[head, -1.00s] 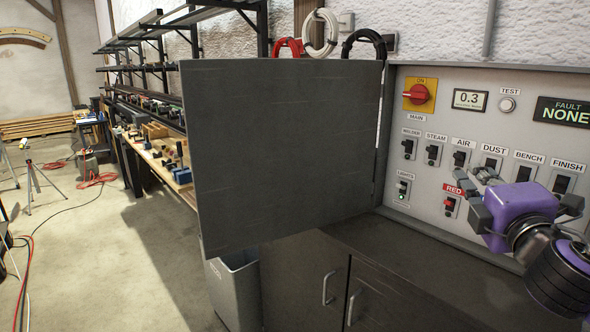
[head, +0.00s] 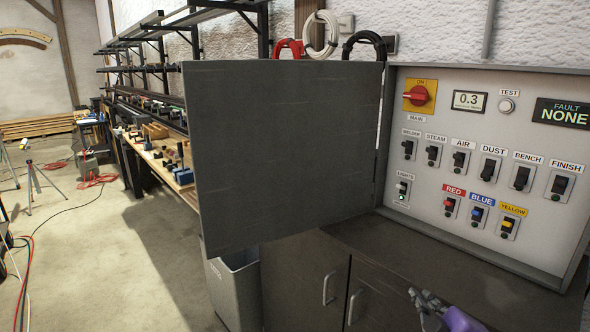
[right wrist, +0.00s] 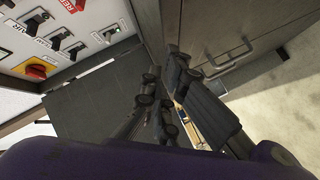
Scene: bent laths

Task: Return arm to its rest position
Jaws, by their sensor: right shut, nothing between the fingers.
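My right gripper (head: 418,297) is at the bottom edge of the head view, low in front of the dark cabinet below the switch panel. Its grey fingers and part of its purple body show there. It is shut, empty and apart from the panel. In the right wrist view its fingers (right wrist: 164,78) point toward the cabinet. The switch panel (head: 425,80) has a red rotary main switch (head: 418,95), a row of black toggles, and red, blue and yellow switches. Its display reads FAULT NONE. My left gripper does not show.
The panel's grey door (head: 285,155) stands wide open to the left. The cabinet (head: 305,275) has two handles. A grey bin (head: 232,290) stands beside it. A long workbench (head: 160,160) with tools runs back at left. The floor (head: 120,260) between is open.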

